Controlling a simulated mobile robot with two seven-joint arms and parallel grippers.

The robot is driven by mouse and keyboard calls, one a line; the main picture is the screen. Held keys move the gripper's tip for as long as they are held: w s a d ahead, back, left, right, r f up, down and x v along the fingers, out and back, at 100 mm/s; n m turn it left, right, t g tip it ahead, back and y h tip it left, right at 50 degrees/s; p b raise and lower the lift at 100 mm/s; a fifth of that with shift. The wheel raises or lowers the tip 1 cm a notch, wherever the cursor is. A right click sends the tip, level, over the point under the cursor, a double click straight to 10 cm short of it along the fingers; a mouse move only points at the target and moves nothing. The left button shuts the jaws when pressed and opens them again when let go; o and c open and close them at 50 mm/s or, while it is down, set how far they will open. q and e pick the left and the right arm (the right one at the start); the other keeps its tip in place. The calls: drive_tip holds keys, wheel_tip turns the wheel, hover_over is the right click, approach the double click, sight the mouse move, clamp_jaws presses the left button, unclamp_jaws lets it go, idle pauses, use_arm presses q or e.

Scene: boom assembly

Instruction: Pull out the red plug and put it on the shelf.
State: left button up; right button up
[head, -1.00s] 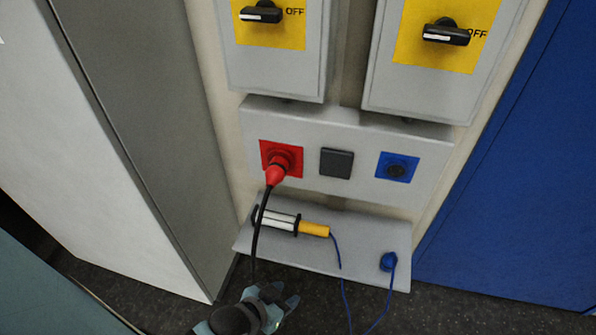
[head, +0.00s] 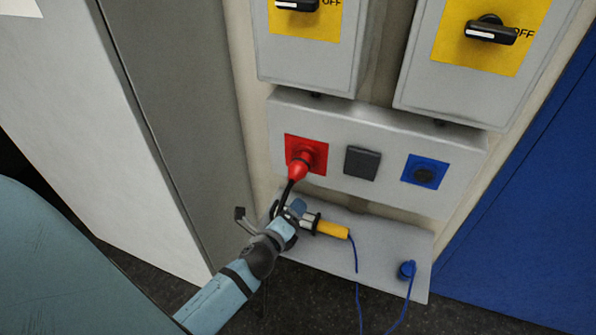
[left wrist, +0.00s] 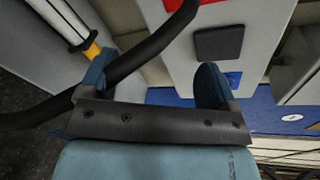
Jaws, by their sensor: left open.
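The red plug (head: 298,168) sits in the red socket (head: 319,153) on the grey wall panel, and its black cable (head: 283,192) hangs down from it. My left gripper (head: 291,214) is just below the plug, in front of the shelf (head: 380,262), and apart from the plug. In the left wrist view the left gripper (left wrist: 155,86) has its fingers spread. The black cable (left wrist: 150,50) crosses in front of one finger there; I cannot tell if it touches. The plug itself is not visible in that view. My right gripper is not in view.
A white and yellow cylindrical tool (head: 330,229) lies on the shelf, partly behind my gripper. A blue plug (head: 407,270) with a blue cable is at the shelf's right. A dark square cover (head: 362,162) and a blue socket (head: 425,172) are right of the red socket.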

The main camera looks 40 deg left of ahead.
sight(292, 181)
use_arm(q)
drive_tip(key=w+a+r+m, duration=0.1)
drive_tip(key=m, duration=0.2)
drive_tip(key=w+a+m+t, duration=0.1)
drive_tip(key=w+m, duration=0.1)
drive_tip(key=m, duration=0.1)
drive_tip(key=w+a+r+m+y, duration=0.1)
drive_tip(key=m, duration=0.2)
drive_tip(key=shift+w+a+r+m+t+b, duration=0.25)
drive_tip(key=shift+w+r+m+t+b, duration=0.05)
drive_tip(key=shift+w+r+t+b, duration=0.1)
drive_tip(key=shift+w+a+r+m+y, duration=0.2)
drive_tip(key=shift+w+a+m+y, duration=0.1)
drive_tip(key=shift+m, duration=0.7)
